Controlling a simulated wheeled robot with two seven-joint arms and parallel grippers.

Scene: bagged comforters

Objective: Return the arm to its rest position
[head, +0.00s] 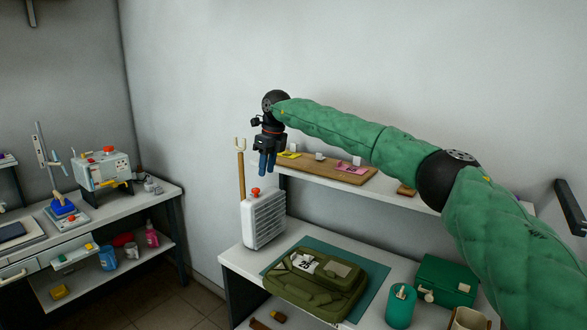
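My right arm, in a green padded sleeve, reaches in from the right edge and stretches across the picture to the upper middle. My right gripper (267,163) hangs from its wrist with the blue fingers pointing down, in front of the wall near the left end of the shelf. The fingers are close together and nothing shows between them; the gap is too small to judge. My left arm and gripper are not in view.
Below the gripper a white heater-like box (265,219) stands on the table. An olive bag (316,283) lies on a teal mat (375,282), near a teal cup (400,306) and green box (446,281). The raised shelf (399,199) holds a wooden board (327,170). A bench (157,199) stands left.

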